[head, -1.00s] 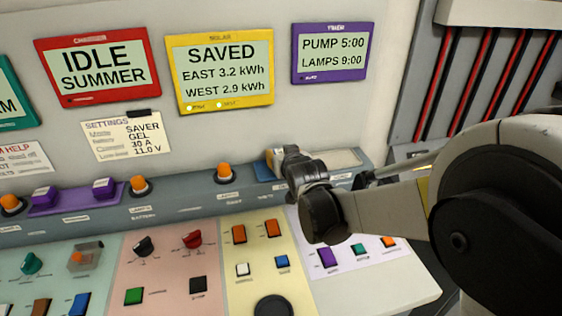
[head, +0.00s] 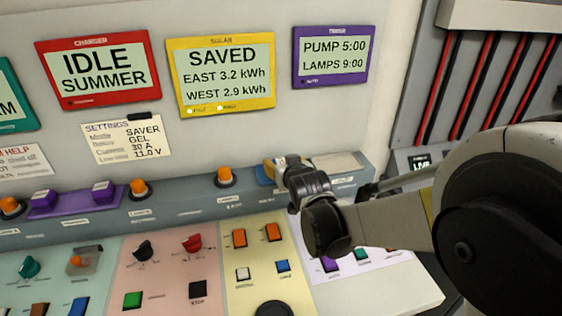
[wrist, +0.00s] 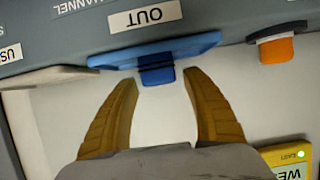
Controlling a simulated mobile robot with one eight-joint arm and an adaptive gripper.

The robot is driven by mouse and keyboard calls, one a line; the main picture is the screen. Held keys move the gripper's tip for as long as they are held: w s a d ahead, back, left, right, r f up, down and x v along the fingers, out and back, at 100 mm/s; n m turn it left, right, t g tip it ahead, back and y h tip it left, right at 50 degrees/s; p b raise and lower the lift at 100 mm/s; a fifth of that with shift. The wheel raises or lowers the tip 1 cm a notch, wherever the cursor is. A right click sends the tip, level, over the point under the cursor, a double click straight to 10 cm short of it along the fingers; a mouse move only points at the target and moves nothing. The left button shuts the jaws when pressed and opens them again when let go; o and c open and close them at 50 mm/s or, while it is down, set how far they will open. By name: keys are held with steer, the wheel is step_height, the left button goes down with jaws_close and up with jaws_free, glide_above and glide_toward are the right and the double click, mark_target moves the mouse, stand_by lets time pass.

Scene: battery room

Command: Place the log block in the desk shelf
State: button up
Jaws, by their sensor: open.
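In the wrist view a dark blue block (wrist: 157,74) sits against a wider blue plate (wrist: 150,50) at the grey ledge, under the "OUT" label. No lettering shows on the block, so I cannot tell whether it is the log block. My gripper (wrist: 159,79) is open, with one ochre finger on each side of the block. Whether the fingers touch it is unclear. In the head view my gripper (head: 277,169) is over the ledge, its fingers mostly hidden by my wrist, and a bit of the blue plate (head: 263,173) shows beside it. I cannot identify a desk shelf for certain.
The grey ledge (head: 185,207) carries orange knobs (head: 225,175) and a purple strip (head: 75,197). A sloped panel of switches (head: 197,289) lies in front. Screens, including the yellow one (head: 220,75), hang on the wall behind. An orange knob (wrist: 277,49) is near my fingers.

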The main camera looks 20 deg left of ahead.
steer(key=p+v, duration=0.3)
steer(key=v, duration=0.8)
steer(key=s+d+r+m+h, duration=0.1)
steer(key=s+d+r+h, duration=0.1)
steer(key=d, duration=0.7)
steer(key=s+d+r+m+h, duration=0.1)
steer(key=s+d+m+h, duration=0.1)
steer(key=d, duration=0.7)
steer(key=s+d+f+m+g+h, duration=0.2)
steer(key=s+d+m+g+h, duration=0.1)
steer(key=s+d, duration=1.4)
steer(key=shift+f+g, duration=0.3)
steer(key=shift+g, duration=0.4)
